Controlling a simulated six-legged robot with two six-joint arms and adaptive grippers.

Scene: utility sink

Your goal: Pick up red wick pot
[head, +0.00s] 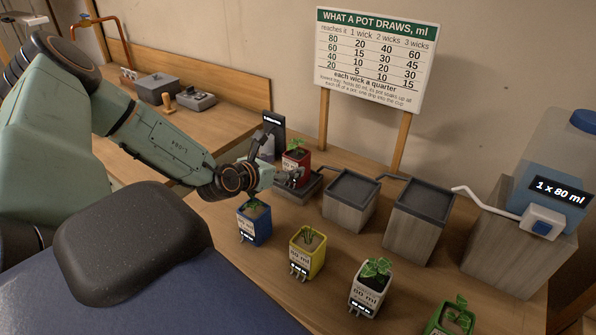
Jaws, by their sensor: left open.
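The red wick pot (297,161) holds a small green plant and has a white label. It stands upright on a dark low tray (311,190) at the back, left of the middle in the head view. My left gripper (280,165) is open at the pot's left and front side, with one finger low in front of the pot and the other behind its left side. I cannot tell whether the fingers touch it. The gripper hides part of the pot's lower left. My right gripper is not in view.
Blue (254,222), yellow (306,251), white (368,287) and green (450,319) pots stand in a row in front. Two trays on blocks (350,199) (417,221) and a water tank (551,160) stand right. A sign (375,59) stands behind. A dark upright device (273,131) is close behind the gripper.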

